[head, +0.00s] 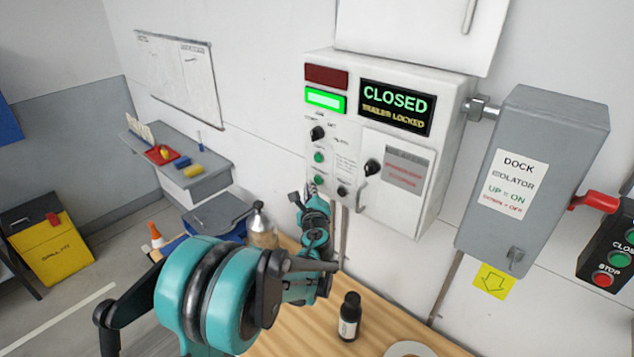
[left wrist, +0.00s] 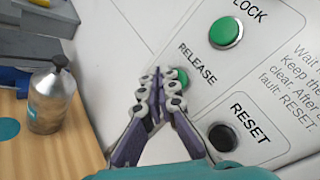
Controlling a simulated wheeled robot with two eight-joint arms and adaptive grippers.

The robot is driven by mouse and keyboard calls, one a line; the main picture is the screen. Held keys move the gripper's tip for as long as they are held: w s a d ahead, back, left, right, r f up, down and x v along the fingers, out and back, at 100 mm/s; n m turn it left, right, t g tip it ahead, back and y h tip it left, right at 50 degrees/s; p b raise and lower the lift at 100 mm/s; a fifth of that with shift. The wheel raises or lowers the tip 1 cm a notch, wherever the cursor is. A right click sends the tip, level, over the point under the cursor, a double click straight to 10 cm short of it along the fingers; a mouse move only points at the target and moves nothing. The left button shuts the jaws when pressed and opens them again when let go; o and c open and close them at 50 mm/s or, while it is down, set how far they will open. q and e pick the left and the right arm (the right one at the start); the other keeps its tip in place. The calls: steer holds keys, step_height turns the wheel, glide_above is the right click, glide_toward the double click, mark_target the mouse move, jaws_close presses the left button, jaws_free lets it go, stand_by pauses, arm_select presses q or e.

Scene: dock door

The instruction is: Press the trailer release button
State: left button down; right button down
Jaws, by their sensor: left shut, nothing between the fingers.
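The white control box (head: 447,120) hangs on the wall. Its display (head: 396,107) reads CLOSED, TRAILER LOCKED. The green release button (left wrist: 181,76) shows beside the word RELEASE in the left wrist view, partly hidden by my fingertips; it is the lower green button (head: 319,180) in the head view. My left gripper (left wrist: 157,78) is shut and empty, its tips over the left part of the release button; I cannot tell whether they touch it. The same gripper (head: 311,190) shows just below the box's lower left. My right gripper is not in view.
The green lock button (left wrist: 225,31) is above and the black reset button (left wrist: 222,137) below. A grey isolator box (head: 545,150) with a red handle stands right. A dark bottle (head: 349,316) and a metal bottle (left wrist: 52,97) stand on the wooden bench (head: 290,335).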

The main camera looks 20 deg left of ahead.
arm_select(q)
steer(key=shift+w, duration=0.1)
stand_by(0.5)
steer(key=shift+w+d, duration=0.15)
steer(key=shift+w, duration=0.15)
steer(key=shift+w+d, duration=0.15)
steer(key=shift+w, duration=0.25)
stand_by(0.6)
steer(key=shift+s+b, duration=0.2)
steer(key=shift+b, duration=0.1)
steer(key=shift+s+a, duration=0.3)
steer(key=shift+s, duration=0.3)
steer(key=shift+s+a, duration=0.3)
steer(key=shift+s, duration=0.5)
steer(key=shift+s+a, duration=0.25)
steer(key=shift+s, duration=0.55)
steer(key=shift+s+a, duration=0.3)
steer(key=shift+s, duration=0.5)
steer(key=shift+b, duration=0.3)
